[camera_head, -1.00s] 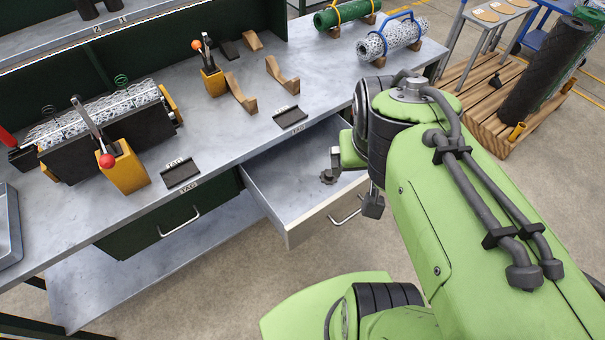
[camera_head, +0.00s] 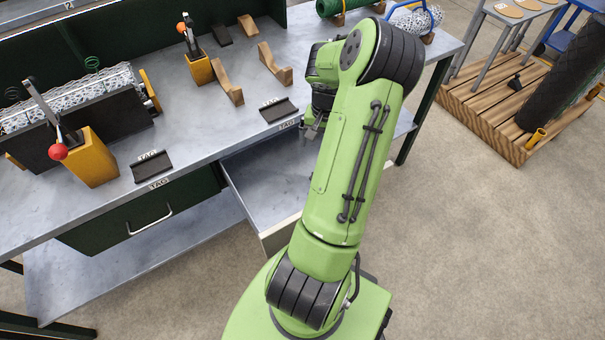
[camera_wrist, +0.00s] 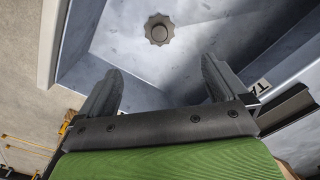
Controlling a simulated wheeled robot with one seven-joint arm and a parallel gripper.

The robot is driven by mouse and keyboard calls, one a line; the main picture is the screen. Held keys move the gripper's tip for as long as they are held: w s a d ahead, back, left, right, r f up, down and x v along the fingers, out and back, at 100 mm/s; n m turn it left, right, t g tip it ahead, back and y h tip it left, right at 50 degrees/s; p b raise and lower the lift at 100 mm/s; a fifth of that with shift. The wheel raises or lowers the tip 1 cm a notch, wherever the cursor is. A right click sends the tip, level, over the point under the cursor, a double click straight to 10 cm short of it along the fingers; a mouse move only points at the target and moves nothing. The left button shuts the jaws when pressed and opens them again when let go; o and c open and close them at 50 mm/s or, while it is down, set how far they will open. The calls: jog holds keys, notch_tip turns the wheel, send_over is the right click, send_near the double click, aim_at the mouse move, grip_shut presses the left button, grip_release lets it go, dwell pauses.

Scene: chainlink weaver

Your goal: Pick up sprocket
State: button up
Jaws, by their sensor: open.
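The sprocket (camera_wrist: 159,29) is a small dark grey toothed wheel with a round hub. It lies on the floor of the open drawer (camera_wrist: 200,30) in the wrist view, beyond my fingertips and apart from them. My gripper (camera_wrist: 160,80) is open and empty, its two fingers spread wide. In the head view my gripper (camera_head: 311,130) shows at the drawer's back right, and my arm hides the sprocket and the right part of the drawer (camera_head: 255,190).
The grey workbench (camera_head: 210,120) carries a black tag holder (camera_head: 280,110) just behind the drawer. A closed green drawer (camera_head: 120,225) is to the left. Wooden cradles (camera_head: 272,65) and a yellow lever block (camera_head: 95,157) stand on the bench. Open floor lies at right.

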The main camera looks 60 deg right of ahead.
notch_tip(320, 180, down, 15)
jog(key=b, duration=0.5)
jog(key=shift+f+b, duration=0.2)
jog(key=shift+b, duration=0.1)
jog(key=shift+r, duration=0.1)
jog(key=c, duration=1.4)
